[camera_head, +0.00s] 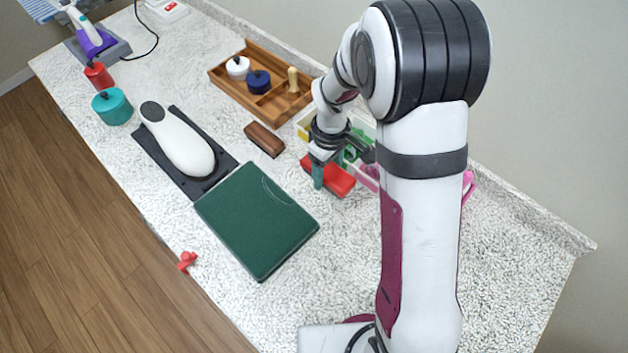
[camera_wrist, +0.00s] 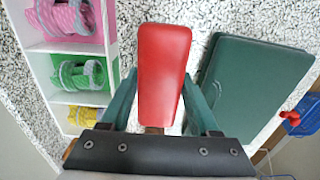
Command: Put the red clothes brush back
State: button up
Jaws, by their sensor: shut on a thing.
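The red clothes brush (camera_head: 338,183) is a red block just right of the middle in the head view, partly hidden by my gripper. In the wrist view the red brush (camera_wrist: 164,72) fills the middle, its flat top facing the camera. My gripper (camera_head: 332,168) is shut on it, with one green finger along each side, as the wrist view of my gripper (camera_wrist: 160,88) shows. I cannot tell whether the brush touches the counter. A brown brush-like block (camera_head: 265,139) lies on the counter to its left.
A white shelf (camera_wrist: 85,48) with rolled pink, green and yellow towels stands close to the brush. A dark green board (camera_head: 257,220) lies on the other side. A wooden tray (camera_head: 228,87) holds lidded pots. A black stand with a white form (camera_head: 178,143) lies farther left.

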aim_at(314, 189)
jog(key=a+f, duration=0.1)
jog(key=w+a, duration=0.1)
jog(key=shift+a+f, duration=0.35)
notch_tip(314, 189, down, 4)
jog(key=shift+a+f, duration=0.1)
jog(key=shift+f, duration=0.1)
jog(key=o, duration=1.4)
jog(key=shift+o, duration=0.2)
